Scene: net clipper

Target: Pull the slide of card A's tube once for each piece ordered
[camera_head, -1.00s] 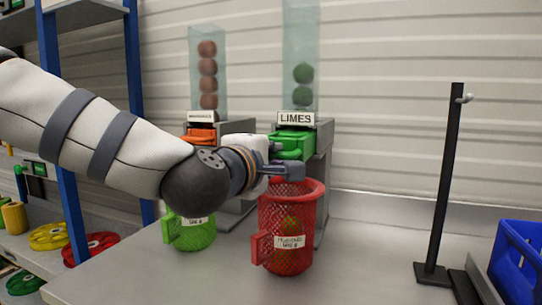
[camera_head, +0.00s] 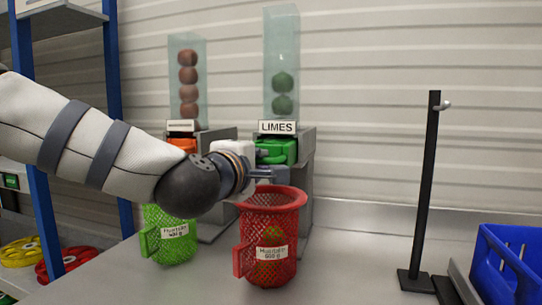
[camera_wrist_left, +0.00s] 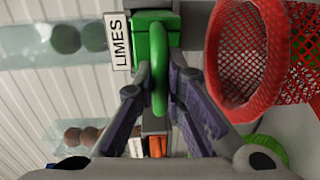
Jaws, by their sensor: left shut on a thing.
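My left gripper (camera_head: 270,168) is shut on the green slide handle (camera_head: 268,156) below the clear tube (camera_head: 282,50) labelled LIMES. In the left wrist view, the two fingers (camera_wrist_left: 159,90) lie on either side of the green loop handle (camera_wrist_left: 160,62). Two limes (camera_head: 282,93) are stacked in the tube. A red mesh basket (camera_head: 272,222) stands below the slide, with something green inside it. No card A can be made out. My right gripper is not in view.
A second tube (camera_head: 187,55) holds several reddish-brown balls above an orange slide (camera_head: 183,145), partly hidden by my arm. A green mesh basket (camera_head: 172,247) stands below it. A black post with a hook (camera_head: 429,190) and a blue crate (camera_head: 508,265) stand at right.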

